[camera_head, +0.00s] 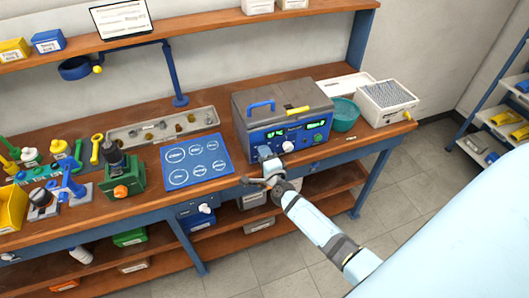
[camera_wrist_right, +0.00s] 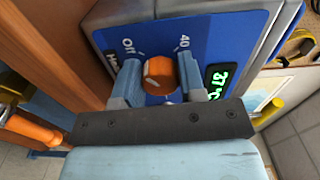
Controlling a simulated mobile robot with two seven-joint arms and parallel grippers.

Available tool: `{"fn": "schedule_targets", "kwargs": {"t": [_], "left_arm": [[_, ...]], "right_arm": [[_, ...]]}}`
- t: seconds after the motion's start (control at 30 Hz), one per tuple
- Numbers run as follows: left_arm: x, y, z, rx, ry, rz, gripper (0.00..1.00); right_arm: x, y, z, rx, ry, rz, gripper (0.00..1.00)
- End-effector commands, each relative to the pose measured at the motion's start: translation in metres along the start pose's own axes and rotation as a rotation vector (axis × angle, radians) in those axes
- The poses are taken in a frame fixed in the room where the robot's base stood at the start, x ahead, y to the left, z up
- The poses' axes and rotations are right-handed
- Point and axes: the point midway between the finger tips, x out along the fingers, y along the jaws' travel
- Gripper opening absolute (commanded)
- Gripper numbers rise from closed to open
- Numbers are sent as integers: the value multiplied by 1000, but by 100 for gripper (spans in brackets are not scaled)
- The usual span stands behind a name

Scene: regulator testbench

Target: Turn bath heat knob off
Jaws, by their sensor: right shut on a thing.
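The bath (camera_head: 283,104) is a grey box with a blue front panel on the workbench. Its orange heat knob (camera_wrist_right: 158,73) shows in the right wrist view, on the blue panel (camera_wrist_right: 205,40). The printed words "Off" and "40" stand to the upper left and upper right of the knob. A green display (camera_wrist_right: 217,82) beside it reads about 37 °C. My right gripper (camera_head: 267,160) is at the panel's lower left, shut on the knob with one finger on each side. In the head view the gripper hides the knob. The knob's pointer direction is unclear. My left gripper is not in view.
A blue mat (camera_head: 196,160) with white circles lies left of the bath. A teal bowl (camera_head: 344,114) and a white rack (camera_head: 386,100) stand to its right. A green device with an orange knob (camera_head: 121,190) stands farther left. The floor in front of the bench is clear.

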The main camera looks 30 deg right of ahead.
Motion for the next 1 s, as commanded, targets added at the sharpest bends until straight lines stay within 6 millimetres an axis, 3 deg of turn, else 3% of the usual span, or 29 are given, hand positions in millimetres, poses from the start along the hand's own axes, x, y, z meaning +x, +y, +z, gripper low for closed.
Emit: {"fn": "schedule_targets", "kwargs": {"t": [0.33, 0.87, 0.9, 1.0], "left_arm": [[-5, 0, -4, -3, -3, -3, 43], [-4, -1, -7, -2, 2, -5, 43], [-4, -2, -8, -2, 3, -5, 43], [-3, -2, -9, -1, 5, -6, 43]], "right_arm": [[0, 0, 0, -140, 0, 1, 14], [0, 1, 0, -165, 0, 1, 14], [0, 1, 0, -165, 0, 1, 40], [0, 1, 0, -164, 0, 1, 63]]}}
